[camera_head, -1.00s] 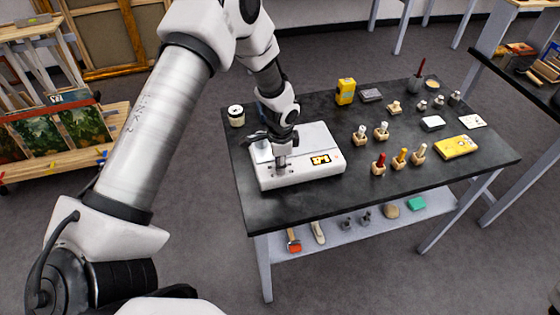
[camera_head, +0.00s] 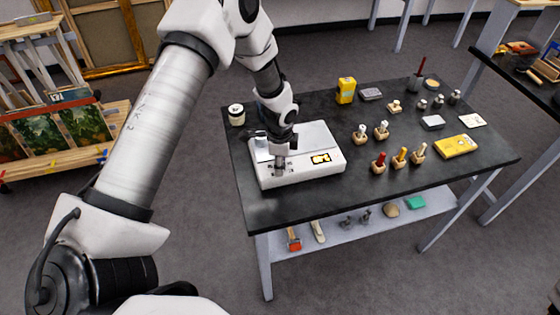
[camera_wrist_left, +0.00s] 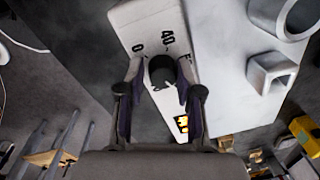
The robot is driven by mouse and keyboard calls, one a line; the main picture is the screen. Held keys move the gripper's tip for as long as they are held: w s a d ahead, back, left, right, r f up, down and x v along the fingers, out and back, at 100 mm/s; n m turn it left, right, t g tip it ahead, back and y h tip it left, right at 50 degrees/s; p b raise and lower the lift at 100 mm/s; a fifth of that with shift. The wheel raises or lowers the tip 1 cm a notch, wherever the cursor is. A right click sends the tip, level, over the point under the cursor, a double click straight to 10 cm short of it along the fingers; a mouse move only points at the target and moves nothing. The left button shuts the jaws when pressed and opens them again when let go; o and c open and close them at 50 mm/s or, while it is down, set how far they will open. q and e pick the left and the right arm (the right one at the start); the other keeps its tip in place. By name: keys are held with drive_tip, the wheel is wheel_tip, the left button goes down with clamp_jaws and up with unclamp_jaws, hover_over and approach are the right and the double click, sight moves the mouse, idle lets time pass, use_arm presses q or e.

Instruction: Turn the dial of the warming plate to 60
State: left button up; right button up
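The warming plate (camera_head: 314,143) is a white box near the left end of the dark table, with a small lit yellow display (camera_head: 320,158) whose digits I cannot read. My left gripper (camera_head: 280,168) points down over the plate's front left part and hides the dial there. In the left wrist view the dark round dial (camera_wrist_left: 161,70) stands between the two fingers of my left gripper (camera_wrist_left: 161,72). The fingers look open, with narrow pale gaps beside the dial. Marks "0" and "40" show around it; another mark is partly hidden. My right gripper is out of view.
The table (camera_head: 300,205) also holds a white jar (camera_head: 236,115), a yellow box (camera_head: 346,90), several wooden-based tools and a yellow case (camera_head: 456,146) to the right. The table's front edge is close to the plate. A lower shelf (camera_head: 335,237) carries small items.

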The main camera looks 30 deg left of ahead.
use_arm(q)
drive_tip(key=shift+w, duration=0.1)
drive_tip(key=shift+r, duration=0.2)
wheel_tip(320, 180, up, 12)
drive_tip(key=shift+s+d+f, duration=0.25)
drive_tip(key=shift+s, duration=0.1)
idle(0.3)
